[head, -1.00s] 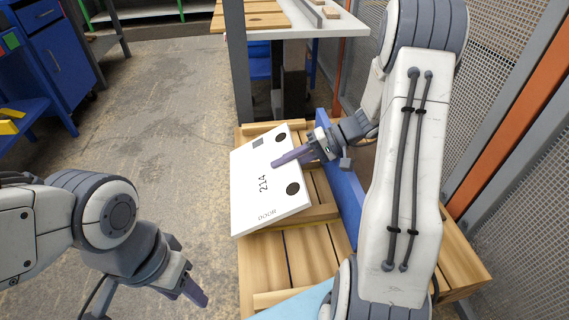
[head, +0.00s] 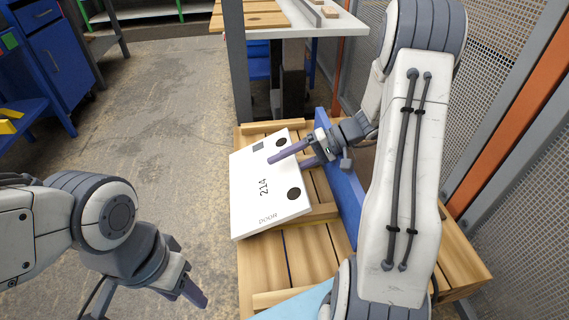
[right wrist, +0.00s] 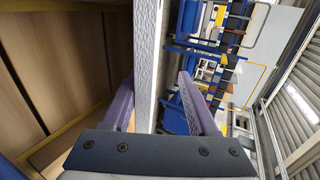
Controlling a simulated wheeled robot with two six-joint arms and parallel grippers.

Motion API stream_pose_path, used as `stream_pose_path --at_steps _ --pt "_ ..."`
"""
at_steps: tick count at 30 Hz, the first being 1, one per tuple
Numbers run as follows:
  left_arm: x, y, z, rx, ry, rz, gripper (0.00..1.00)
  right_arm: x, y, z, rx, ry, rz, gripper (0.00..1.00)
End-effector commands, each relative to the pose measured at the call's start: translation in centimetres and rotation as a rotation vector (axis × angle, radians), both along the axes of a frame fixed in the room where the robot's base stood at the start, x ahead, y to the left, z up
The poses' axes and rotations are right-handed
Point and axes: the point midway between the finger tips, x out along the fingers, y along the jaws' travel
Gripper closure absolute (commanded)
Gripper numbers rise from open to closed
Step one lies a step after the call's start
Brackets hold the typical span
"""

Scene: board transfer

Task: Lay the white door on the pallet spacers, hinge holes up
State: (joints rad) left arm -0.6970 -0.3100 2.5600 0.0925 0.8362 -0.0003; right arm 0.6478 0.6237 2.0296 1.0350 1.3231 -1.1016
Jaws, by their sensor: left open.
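The white door (head: 250,190) lies over the wooden pallet (head: 290,260), its printed face with "214" and two dark round holes facing up. Its left edge reaches slightly past the pallet's left side in the head view. A wooden strip (head: 324,212) shows beside its right edge; what bears its underside is hidden. My right gripper (head: 300,155) is open at the door's right edge, one finger above the face and one lower. In the right wrist view the door's edge (right wrist: 147,60) stands between the fingers, with a gap on the right. My left gripper (head: 190,290) is open and empty, left of the pallet.
A blue upright board (head: 345,190) runs along the pallet's right side. A grey post (head: 236,60) and a white-topped table (head: 340,25) stand behind. Mesh fencing (head: 530,200) is at the right.

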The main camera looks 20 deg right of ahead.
Motion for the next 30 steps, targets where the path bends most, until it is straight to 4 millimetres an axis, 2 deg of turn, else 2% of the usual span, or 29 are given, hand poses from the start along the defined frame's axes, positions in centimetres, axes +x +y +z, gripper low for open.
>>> stream_pose_path --at_steps 5,30 --pt "0.0 0.0 1.0 0.000 0.000 0.000 0.50 0.0 0.0 0.5 -0.044 0.012 0.000 0.43" --pt "0.0 0.0 7.7 0.000 0.000 0.000 0.50 -0.2 -0.5 1.2 -0.523 0.150 0.004 0.43"
